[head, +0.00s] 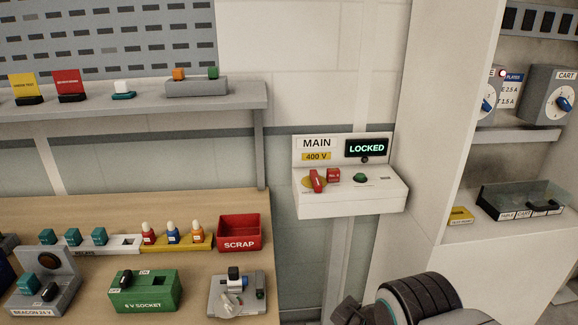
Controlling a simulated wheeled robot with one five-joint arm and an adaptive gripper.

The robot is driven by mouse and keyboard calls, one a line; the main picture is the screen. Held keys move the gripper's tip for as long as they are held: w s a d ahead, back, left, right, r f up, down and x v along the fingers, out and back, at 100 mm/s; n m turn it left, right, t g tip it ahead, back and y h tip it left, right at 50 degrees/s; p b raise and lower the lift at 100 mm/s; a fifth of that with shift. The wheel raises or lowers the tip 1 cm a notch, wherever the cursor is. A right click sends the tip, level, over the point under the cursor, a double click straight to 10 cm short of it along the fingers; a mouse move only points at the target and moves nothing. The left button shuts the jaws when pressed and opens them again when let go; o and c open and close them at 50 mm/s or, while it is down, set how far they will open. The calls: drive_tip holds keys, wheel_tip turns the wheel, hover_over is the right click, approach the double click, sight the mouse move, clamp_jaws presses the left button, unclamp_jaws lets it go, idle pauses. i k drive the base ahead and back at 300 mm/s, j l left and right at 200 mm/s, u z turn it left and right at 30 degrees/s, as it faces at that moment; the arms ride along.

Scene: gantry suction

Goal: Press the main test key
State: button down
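The MAIN 400 V box (350,205) is a white wall unit with a sloped top, right of the workbench. Its display (367,148) reads LOCKED in green letters. On the slope sit a red rotary handle (317,181) on a yellow disc, a small red block (333,175) beside it, and a green round button (360,178). A small label right of the button is too small to read. No key is named in readable letters. Dark parts of my arm show at the bottom, below the box and apart from it; my gripper's fingers are not seen.
The wooden bench (200,285) at left carries a red SCRAP bin (240,233), a green 6 V socket box (144,292) and several small parts. A grey shelf (130,120) hangs above. A white cabinet (510,268) stands at right. The space before the MAIN box looks clear.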

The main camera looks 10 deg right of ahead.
sight(359, 176)
drive_tip(key=i+l+u, duration=0.15)
drive_tip(key=u, duration=0.35)
drive_tip(key=l+u, duration=0.3)
drive_tip(key=u, duration=0.2)
drive_tip(key=i+l+u, duration=0.1)
drive_tip(key=l+u, duration=0.2)
drive_tip(key=u, duration=0.2)
drive_tip(key=l+u, duration=0.3)
drive_tip(key=u, duration=0.2)
drive_tip(key=l+u, duration=0.3)
drive_tip(key=l, duration=0.15)
drive_tip(key=l+u, duration=0.3)
drive_tip(key=l, duration=0.15)
